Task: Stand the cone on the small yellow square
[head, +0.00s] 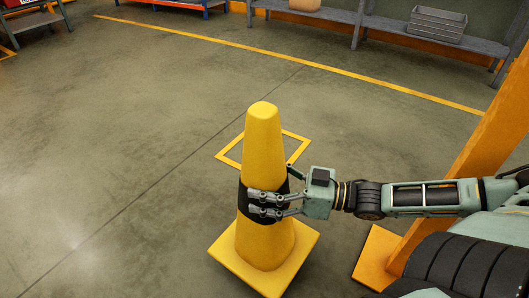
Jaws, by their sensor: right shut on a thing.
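The yellow cone (263,150) with a dark band stands upright in the middle of the head view, its square base (240,276) toward the bottom of the picture. My right gripper (264,205) comes in from the right and is shut on the cone at the dark band. The small yellow square (233,147) is an outline on the floor behind the cone, partly hidden by it. The cone's base shows nearer to me than the square. I cannot tell whether the base touches the floor. My left gripper is not in view.
An orange post (463,160) with a floor plate stands at the right, close to my right arm. A yellow line (300,62) crosses the floor. Grey benches (305,14) stand at the back, one with a grey crate (437,24). The floor to the left is clear.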

